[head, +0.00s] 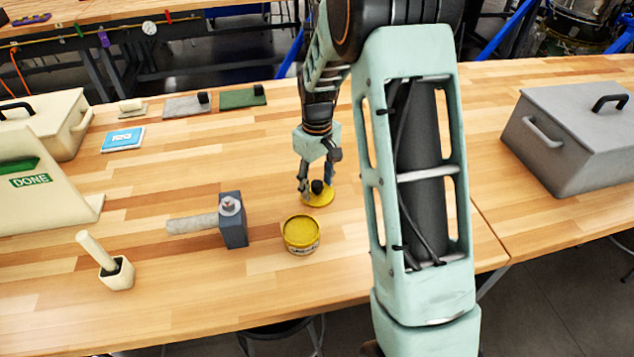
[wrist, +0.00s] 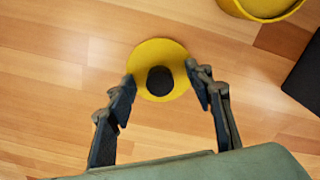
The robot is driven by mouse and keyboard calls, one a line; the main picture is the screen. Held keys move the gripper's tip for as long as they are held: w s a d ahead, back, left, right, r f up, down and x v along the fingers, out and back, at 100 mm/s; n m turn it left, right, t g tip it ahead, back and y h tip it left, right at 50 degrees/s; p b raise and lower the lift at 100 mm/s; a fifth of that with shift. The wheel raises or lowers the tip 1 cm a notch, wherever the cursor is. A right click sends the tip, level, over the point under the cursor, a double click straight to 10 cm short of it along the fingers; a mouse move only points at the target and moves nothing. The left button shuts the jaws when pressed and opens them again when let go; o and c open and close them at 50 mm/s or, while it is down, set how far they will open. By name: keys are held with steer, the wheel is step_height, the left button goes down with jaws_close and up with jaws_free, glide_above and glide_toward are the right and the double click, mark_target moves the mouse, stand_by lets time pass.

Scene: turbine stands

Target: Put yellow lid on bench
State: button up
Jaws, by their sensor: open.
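The yellow lid (head: 322,199) is a round disc with a black knob and lies flat on the wooden bench (head: 160,270). In the wrist view the lid (wrist: 140,60) lies between and just beyond my fingertips. My gripper (head: 317,186) is open above the lid, with one finger on each side of the black knob. In the wrist view my gripper (wrist: 160,85) holds nothing. A yellow tub (head: 301,236) stands on the bench in front of the lid; its rim (wrist: 265,15) shows at the top right of the wrist view.
A small cream pot (head: 118,274) holds a stick. A cream bin marked DONE (head: 40,190) is at the left, a grey box (head: 580,135) at the right. Bench behind the tub is mostly clear.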

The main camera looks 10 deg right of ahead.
mark_target(317, 183)
steer(key=shift+r+p, duration=2.25)
steer(key=shift+r, duration=1.35)
steer(key=shift+f, duration=0.1)
